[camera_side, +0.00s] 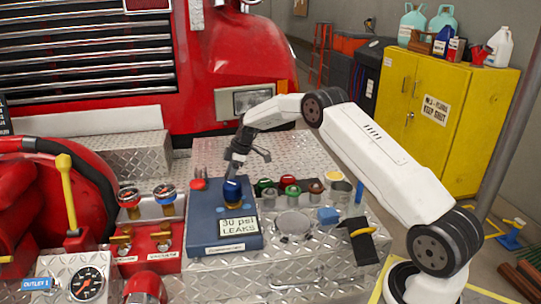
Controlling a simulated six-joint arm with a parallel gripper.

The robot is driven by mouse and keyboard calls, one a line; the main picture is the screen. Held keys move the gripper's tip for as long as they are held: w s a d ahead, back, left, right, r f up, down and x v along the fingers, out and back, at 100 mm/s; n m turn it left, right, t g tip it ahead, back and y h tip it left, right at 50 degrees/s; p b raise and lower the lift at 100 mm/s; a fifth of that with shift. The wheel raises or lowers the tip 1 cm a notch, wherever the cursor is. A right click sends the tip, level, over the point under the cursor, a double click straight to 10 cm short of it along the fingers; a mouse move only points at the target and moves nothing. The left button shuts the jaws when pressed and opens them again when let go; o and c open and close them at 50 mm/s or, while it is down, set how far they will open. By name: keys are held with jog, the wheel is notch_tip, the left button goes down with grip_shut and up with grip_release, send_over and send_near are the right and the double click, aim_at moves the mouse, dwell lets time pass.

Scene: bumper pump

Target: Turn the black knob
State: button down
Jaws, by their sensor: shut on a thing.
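My gripper (232,177) points down over the blue box (215,217) on the diamond-plate bumper. Its jaws are shut on a dark blue, knob-like piece (232,189) above the box, seen small and partly covered by the fingers. A yellowish part shows just below that piece; I cannot tell whether the two are joined. I cannot make out a clearly black knob; the dark blue piece is the darkest one at my gripper. A card reading "30 psi LEAKS" (239,227) lies on the front right of the box.
Red, green and brown knob-like pieces (290,191) stand right of the box. A red valve panel (150,245) with gauges is at left. A black holder (358,240) sits at the bumper's right. The red truck (225,65) rises behind; a yellow cabinet (430,110) stands back right.

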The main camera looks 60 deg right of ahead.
jog(key=n+g, duration=0.1)
jog(key=n, duration=0.2)
jog(key=n+g+y, duration=0.1)
jog(key=n, duration=0.2)
jog(key=shift+d, duration=0.1)
dwell(0.4)
jog(key=shift+c, duration=0.7)
grip_release()
jog(key=shift+w, duration=0.1)
jog(key=shift+r, duration=0.1)
jog(key=v, duration=0.7)
jog(key=shift+r, duration=0.25)
jog(key=shift+d, duration=0.15)
